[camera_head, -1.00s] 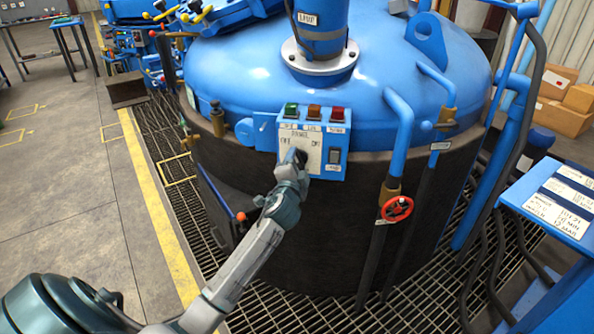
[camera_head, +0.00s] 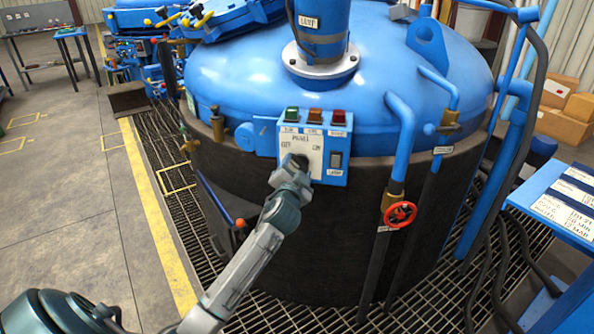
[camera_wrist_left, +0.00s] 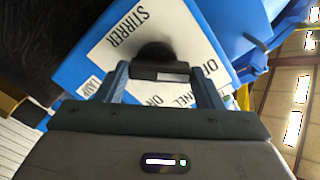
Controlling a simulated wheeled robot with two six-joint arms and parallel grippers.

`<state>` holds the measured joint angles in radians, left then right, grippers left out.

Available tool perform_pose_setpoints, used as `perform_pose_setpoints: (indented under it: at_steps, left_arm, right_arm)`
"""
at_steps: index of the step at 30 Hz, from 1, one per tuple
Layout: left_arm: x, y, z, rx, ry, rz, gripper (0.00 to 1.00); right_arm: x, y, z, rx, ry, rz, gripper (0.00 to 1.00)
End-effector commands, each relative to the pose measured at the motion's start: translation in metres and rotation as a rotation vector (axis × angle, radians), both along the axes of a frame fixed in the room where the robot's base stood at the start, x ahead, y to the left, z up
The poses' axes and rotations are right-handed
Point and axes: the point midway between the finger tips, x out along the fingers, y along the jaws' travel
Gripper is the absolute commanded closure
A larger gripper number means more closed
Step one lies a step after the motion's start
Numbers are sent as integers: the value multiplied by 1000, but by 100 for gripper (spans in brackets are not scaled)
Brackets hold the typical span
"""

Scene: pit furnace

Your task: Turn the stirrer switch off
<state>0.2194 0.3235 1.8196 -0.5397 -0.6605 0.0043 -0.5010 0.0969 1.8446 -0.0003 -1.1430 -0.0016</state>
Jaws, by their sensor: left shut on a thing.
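The stirrer switch is a black knob (camera_wrist_left: 157,62) with a bar handle, on a white plate (camera_wrist_left: 200,50) lettered STIRRER in the left wrist view. In the head view the plate (camera_head: 310,150) sits on a blue control box (camera_head: 336,180) on the furnace side, with OFF on its left and ON on its right. My left gripper (camera_head: 297,168) is at the knob and hides most of it. In the left wrist view its fingers (camera_wrist_left: 166,84) are shut on the knob, one at each side. Which mark the knob points to cannot be told. My right gripper is not in view.
Green (camera_head: 292,114), amber (camera_head: 315,116) and red (camera_head: 338,117) lamps or buttons top the box. A dark rocker (camera_head: 335,160) is right of the plate. Blue pipes and a red handwheel (camera_head: 400,214) stand to the right. A blue stand (camera_head: 550,205) is further right.

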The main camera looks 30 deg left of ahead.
Motion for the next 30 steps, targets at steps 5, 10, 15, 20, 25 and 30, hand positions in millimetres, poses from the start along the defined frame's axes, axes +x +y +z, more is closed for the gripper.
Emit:
perform_pose_setpoints:
  at_steps: [5,10,15,20,25,30]
  left_arm:
    - [0,0,-2,-5,3,1,62]
    - [0,0,-2,-4,3,0,18]
    - [0,0,-1,-2,2,0,17]
    - [-2,-1,-1,-1,2,-1,17]
    - [-22,-10,-2,-1,2,-2,17]
    - [-55,-24,-3,-2,2,-1,17]
  right_arm:
    - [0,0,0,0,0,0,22]
    - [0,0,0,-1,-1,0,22]
    - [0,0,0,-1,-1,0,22]
    - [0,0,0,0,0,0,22]
    - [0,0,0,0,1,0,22]
    - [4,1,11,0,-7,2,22]
